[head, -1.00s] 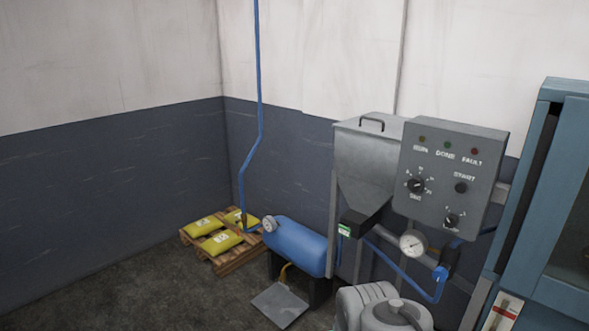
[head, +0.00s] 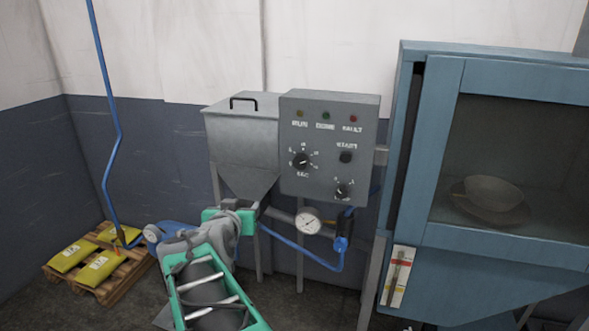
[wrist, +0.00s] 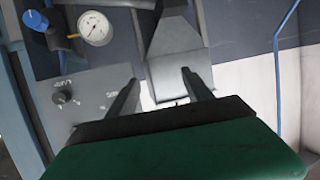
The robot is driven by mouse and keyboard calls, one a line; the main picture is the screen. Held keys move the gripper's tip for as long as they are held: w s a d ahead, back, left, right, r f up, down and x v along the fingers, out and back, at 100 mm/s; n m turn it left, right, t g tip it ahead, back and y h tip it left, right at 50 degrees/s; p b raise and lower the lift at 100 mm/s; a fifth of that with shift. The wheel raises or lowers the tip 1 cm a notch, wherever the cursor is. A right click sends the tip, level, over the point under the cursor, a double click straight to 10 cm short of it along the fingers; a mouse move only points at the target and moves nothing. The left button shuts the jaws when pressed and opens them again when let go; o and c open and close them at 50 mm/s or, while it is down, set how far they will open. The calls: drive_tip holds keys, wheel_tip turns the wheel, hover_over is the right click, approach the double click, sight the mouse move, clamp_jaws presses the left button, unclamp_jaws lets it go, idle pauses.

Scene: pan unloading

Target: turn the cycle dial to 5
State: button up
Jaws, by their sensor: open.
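The grey control panel (head: 355,105) carries a larger black dial (head: 302,160) marked "SEC" on the left and a smaller black dial (head: 342,190) at lower right. I see no readable "cycle" label, and the dial numbers are too small to read. My gripper (wrist: 160,80) is open and empty, apart from both dials. In the head view it is left of and below the panel, its fingers hard to make out.
A round gauge (head: 307,221) and blue valve (head: 342,243) with a blue hose sit below the panel. A grey hopper (head: 240,135) stands left of it. A blue cabinet (head: 440,75) with a window stands right. Yellow bags (head: 72,256) lie on a pallet at left.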

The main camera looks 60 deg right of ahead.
sight(300, 164)
drive_tip(key=s+d+r+m+g+h, duration=0.3)
drive_tip(key=s+d+r+h, duration=0.25)
drive_tip(key=s+d, duration=0.35)
drive_tip(key=shift+y, duration=0.35)
drive_tip(key=d, duration=0.2)
drive_tip(key=d+p, duration=0.1)
drive_tip(key=d, duration=0.2)
drive_tip(key=w+d+r+p, duration=0.1)
drive_tip(key=d, duration=0.1)
drive_tip(key=shift+d, duration=0.25)
drive_tip(key=shift+c, duration=0.2)
clamp_jaws()
